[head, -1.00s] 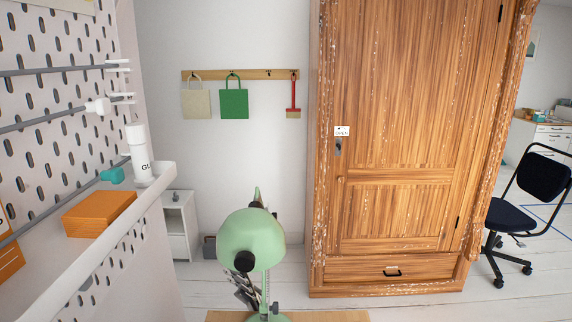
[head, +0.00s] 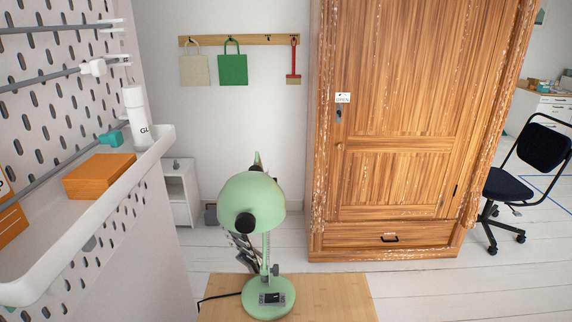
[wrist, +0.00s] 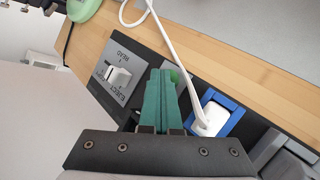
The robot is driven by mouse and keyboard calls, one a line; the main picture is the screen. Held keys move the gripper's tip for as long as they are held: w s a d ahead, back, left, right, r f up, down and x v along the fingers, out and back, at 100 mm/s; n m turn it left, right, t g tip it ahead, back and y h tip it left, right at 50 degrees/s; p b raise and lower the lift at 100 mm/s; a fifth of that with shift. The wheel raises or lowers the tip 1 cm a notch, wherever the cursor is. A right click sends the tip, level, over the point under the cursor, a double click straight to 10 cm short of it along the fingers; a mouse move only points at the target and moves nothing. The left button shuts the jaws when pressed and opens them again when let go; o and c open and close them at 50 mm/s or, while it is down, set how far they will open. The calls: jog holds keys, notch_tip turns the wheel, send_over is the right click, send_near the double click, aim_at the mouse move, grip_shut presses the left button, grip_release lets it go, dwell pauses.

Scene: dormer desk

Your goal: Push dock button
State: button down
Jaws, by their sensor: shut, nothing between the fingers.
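In the wrist view, a dark panel strip (wrist: 146,62) runs along the wooden desk. It carries a grey plate with a pale switch (wrist: 117,75) lettered "EJECT" and "READ". Right of it, a blue frame (wrist: 233,108) holds a white block (wrist: 214,116) with a white cable. My gripper (wrist: 160,72), with teal fingers, is shut and empty; its tips appear over the panel between the switch and the blue frame. A small green patch (wrist: 176,76) shows just beside the tips, mostly hidden. I cannot tell whether it is the dock button, or whether the fingers touch anything.
The white cable (wrist: 165,38) arcs over the desk (wrist: 240,80) close to the fingers. Grey parts (wrist: 285,160) lie at the lower right. In the head view, a green lamp (head: 252,205) stands on the desk (head: 330,290); a white shelf (head: 60,240) is at left.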

jog(key=shift+r, duration=3.1)
jog(key=shift+d+r, duration=0.15)
jog(key=shift+r, duration=0.1)
jog(key=d+r+m+g+h, duration=0.1)
jog(key=d+r+m+g, duration=0.25)
jog(key=d+m, duration=0.4)
jog(key=d+r+m+g+h, duration=0.1)
jog(key=d+r+m+g, duration=0.25)
jog(key=d+m, duration=0.4)
jog(key=s+d+r+m+g+y, duration=0.1)
jog(key=s+d+r+m+y, duration=0.1)
jog(key=s+m, duration=0.3)
jog(key=s+d+r+m+g+y, duration=0.1)
jog(key=s+d+r+m+y, duration=0.1)
jog(key=s+r+m+y, duration=0.1)
jog(key=s+m+y, duration=0.1)
jog(key=s+m, duration=0.1)
jog(key=m, duration=0.1)
jog(key=shift+r+m+y, duration=0.3)
jog(key=shift+m+y, duration=0.1)
jog(key=shift+s, duration=0.1)
